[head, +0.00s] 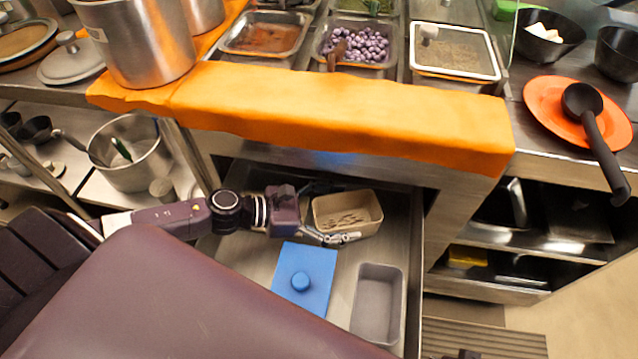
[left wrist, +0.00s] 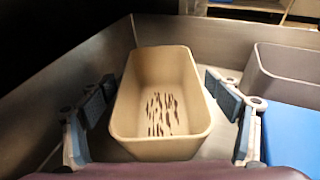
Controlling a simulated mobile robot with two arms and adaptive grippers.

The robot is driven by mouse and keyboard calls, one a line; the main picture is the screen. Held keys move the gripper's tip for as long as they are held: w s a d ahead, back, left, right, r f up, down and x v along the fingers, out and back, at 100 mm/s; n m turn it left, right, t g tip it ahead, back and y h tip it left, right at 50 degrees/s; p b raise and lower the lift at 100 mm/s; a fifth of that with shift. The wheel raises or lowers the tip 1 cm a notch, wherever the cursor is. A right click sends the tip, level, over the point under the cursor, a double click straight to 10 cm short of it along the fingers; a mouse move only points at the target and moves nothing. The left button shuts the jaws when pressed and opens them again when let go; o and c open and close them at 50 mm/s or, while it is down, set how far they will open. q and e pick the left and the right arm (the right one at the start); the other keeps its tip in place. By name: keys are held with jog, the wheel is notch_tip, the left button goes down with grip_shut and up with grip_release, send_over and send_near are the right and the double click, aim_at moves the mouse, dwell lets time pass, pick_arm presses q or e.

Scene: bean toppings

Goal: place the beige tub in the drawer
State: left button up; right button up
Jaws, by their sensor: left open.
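The beige tub (head: 347,212) is in the open drawer (head: 240,262), near its back, with dark streaks on its inner floor. It appears to rest on the drawer floor. In the left wrist view the tub (left wrist: 160,148) is upright between the two fingers of my left gripper (left wrist: 161,83). The fingers are open, one on each side, with a visible gap to the tub walls. In the head view my left gripper (head: 325,218) reaches in from the left, its near finger along the tub's front side.
A blue lid (head: 317,262) with a round knob and a grey tub (head: 377,305) share the drawer. An orange cloth (head: 300,110) covers the counter edge above it. Metal pots (head: 140,45) and topping trays (head: 265,38) stand on the counter.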

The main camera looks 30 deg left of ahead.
pick_arm(q)
jog(key=shift+v, duration=0.95)
jog(key=v, duration=0.4)
jog(key=shift+s+a, duration=0.1)
jog(key=shift+s, duration=0.05)
jog(key=v, duration=0.4)
jog(key=shift+r+p, duration=0.1)
jog(key=shift+p, duration=0.3)
jog(key=shift+v, duration=0.9)
pick_arm(e)
jog(key=shift+s+f, duration=0.2)
jog(key=shift+f, duration=0.55)
jog(key=shift+s+f, duration=0.2)
jog(key=shift+f, duration=0.6)
jog(key=shift+s+f, duration=0.2)
jog(key=shift+f, duration=0.55)
